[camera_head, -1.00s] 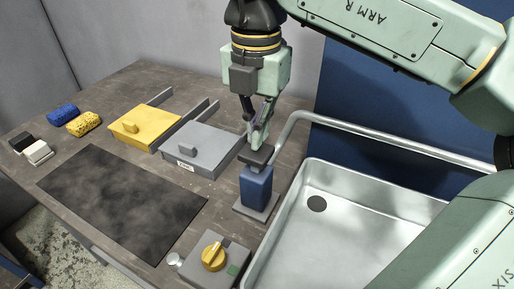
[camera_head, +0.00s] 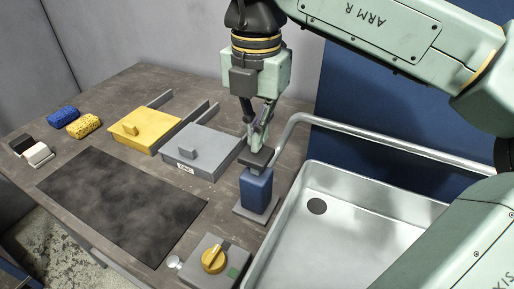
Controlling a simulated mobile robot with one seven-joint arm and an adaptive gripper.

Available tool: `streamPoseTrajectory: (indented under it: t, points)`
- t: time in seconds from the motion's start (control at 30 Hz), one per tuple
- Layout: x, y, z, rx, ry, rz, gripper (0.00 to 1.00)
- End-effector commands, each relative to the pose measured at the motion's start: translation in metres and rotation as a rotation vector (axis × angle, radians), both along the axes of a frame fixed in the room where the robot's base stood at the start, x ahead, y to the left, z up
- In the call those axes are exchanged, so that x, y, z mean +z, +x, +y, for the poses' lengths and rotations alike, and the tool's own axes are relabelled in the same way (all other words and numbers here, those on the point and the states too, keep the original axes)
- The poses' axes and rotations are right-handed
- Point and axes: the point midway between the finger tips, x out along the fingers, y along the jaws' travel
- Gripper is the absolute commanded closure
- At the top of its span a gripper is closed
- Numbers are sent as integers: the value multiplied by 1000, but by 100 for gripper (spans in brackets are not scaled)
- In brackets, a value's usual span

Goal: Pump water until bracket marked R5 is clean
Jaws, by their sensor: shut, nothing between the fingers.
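A blue pump (camera_head: 257,190) with a dark grey top (camera_head: 258,158) stands on a grey base plate beside the sink. My gripper (camera_head: 257,144) is shut and empty, pointing down with its fingertips right at the pump's top; I cannot tell whether they touch it. A curved metal pipe (camera_head: 390,148) runs from near the pump along the back of the sink (camera_head: 375,222). The sink's visible floor is bare, with a dark round drain (camera_head: 317,206). No bracket marked R5 can be made out in view.
A grey lidded box (camera_head: 205,152) with a small label and a yellow lidded box (camera_head: 146,128) stand left of the pump. Blue and yellow sponges, small blocks and a dark mat (camera_head: 120,205) lie further left.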

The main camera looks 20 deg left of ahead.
Motion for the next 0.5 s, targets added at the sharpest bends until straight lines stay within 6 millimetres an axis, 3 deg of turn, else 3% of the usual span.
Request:
streamPoseTrajectory:
  t: [0.5]
  points:
    - [-18,0,0,0,0,0,100]
